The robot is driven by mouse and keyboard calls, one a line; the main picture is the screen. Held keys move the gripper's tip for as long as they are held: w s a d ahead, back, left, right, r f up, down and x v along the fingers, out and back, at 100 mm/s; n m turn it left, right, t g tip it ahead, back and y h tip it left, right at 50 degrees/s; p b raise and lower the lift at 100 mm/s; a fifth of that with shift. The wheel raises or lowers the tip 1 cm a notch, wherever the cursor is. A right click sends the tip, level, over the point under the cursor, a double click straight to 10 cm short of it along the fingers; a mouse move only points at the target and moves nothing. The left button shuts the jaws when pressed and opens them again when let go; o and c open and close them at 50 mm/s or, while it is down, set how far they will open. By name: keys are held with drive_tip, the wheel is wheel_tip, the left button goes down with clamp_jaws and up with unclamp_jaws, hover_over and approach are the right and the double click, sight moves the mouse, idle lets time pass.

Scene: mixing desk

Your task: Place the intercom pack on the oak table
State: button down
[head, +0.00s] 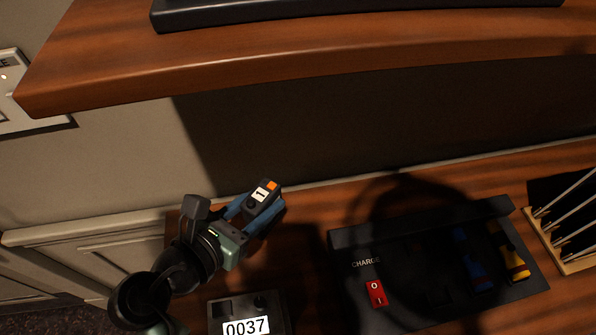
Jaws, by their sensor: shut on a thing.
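My gripper (255,213) is in the lower left middle of the head view. Its blue fingers are shut on a small dark pack with a white "1" label and an orange patch, which fits the intercom pack (262,199). The pack is held tilted, over the left part of a wooden surface (330,203). I cannot tell its height above that surface. A thick brown wooden top (300,62) crosses the upper part of the view. I cannot tell which of the two wooden surfaces is the oak table.
A dark charging tray (350,238) with a red switch (376,293) holds blue and yellow items at right. A box marked 0037 (247,326) stands at the bottom. A slotted wooden rack (575,262) stands far right. Wood between gripper and tray looks clear.

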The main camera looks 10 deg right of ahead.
wheel_tip(320, 180, down, 10)
drive_tip(key=shift+r+b, duration=0.1)
drive_tip(key=shift+b, duration=0.65)
drive_tip(key=shift+c, duration=2.2)
unclamp_jaws()
drive_tip(key=shift+f, duration=0.2)
drive_tip(key=shift+r, duration=0.2)
drive_tip(key=v, duration=1.2)
drive_tip(key=shift+p, duration=0.3)
